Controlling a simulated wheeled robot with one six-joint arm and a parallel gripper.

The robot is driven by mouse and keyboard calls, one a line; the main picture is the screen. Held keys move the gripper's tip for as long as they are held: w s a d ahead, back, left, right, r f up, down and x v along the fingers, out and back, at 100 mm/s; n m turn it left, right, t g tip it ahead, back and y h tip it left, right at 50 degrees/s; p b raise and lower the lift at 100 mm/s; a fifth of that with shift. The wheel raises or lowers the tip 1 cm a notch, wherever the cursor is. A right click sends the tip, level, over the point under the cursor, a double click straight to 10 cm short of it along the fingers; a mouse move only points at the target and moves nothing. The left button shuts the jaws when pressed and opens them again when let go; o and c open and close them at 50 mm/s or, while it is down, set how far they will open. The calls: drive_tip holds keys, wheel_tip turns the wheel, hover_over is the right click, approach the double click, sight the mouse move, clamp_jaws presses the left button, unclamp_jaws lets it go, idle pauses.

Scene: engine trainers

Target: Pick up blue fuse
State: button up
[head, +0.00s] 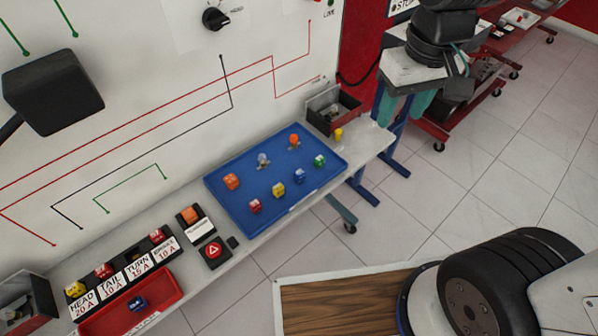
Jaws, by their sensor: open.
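A small blue fuse (299,175) sits on the blue tray (232,211), right of the yellow fuse (278,190) and below the green fuse (320,160). Its blue is close to the tray's colour. A second small blue fuse (136,304) lies in the red bin (160,312) at the lower left. My gripper is not visible in the head view; only a black and white part of my arm shows at the lower right.
The tray also holds a red fuse (255,206), an orange fuse (232,181) and two bulb-like pieces. A labelled fuse holder (118,270) stands above the red bin. A grey open box (333,112) stands beyond the tray. Tiled floor lies right of the bench.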

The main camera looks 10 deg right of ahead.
drive_tip(key=w+a+f+n, duration=0.2)
drive_tip(key=w+a+f, duration=0.3)
drive_tip(key=n, duration=0.2)
hover_over(300, 172)
drive_tip(key=shift+g, duration=0.4)
drive_tip(key=f, duration=1.3)
drive_tip(key=shift+s+d+f, duration=0.15)
drive_tip(key=shift+d+f, duration=0.05)
drive_tip(key=f, duration=0.8)
drive_tip(key=shift+a+f, duration=0.1)
drive_tip(key=shift+a, duration=0.15)
drive_tip(key=c, duration=1.1)
